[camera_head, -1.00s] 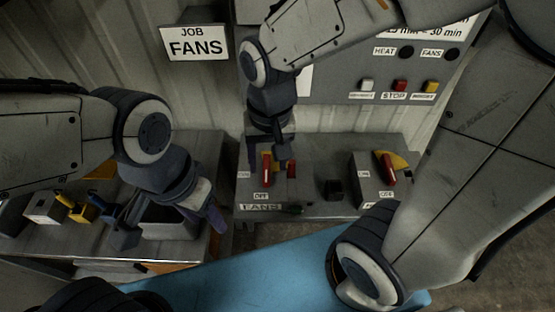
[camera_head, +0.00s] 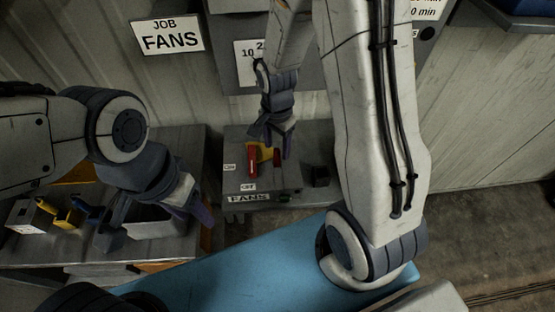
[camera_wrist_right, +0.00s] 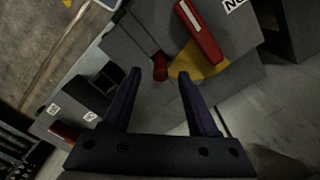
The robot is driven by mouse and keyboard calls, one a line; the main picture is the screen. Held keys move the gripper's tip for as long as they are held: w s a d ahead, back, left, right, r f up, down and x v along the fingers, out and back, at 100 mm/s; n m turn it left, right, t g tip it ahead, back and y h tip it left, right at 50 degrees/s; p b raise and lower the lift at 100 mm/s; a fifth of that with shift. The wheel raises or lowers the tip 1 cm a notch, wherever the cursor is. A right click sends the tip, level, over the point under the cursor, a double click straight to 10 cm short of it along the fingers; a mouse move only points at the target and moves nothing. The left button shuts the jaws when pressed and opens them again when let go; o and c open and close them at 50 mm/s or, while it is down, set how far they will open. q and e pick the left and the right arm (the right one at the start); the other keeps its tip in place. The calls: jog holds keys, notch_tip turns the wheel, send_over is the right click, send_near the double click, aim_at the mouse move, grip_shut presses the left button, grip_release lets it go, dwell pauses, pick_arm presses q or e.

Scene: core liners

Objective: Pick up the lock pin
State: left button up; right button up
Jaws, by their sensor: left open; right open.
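The FANS switch box (camera_head: 245,186) stands on the bench, with a red lever (camera_head: 252,163) and a yellow piece (camera_head: 265,152). A small red pin-like piece (camera_wrist_right: 160,67) shows in the right wrist view beside the yellow piece (camera_wrist_right: 213,67) and the red lever (camera_wrist_right: 200,32); it may be the lock pin, but I cannot be sure. My right gripper (camera_wrist_right: 159,76) is open and empty, its fingertips either side of the small red piece in that view. In the head view it is above the box (camera_head: 277,140). My left gripper (camera_head: 155,220) is open over the left bench's bin.
A grey bin (camera_head: 152,226) and yellow and blue-handled items (camera_head: 66,216) are on the left bench. A black block (camera_head: 320,175) stands right of the FANS levers. A blue surface (camera_head: 240,270) lies in front. A JOB FANS sign (camera_head: 168,36) hangs behind.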

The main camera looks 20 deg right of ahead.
aim_at(277, 162)
jog(key=shift+f, duration=1.25)
grip_shut()
dwell(0.4)
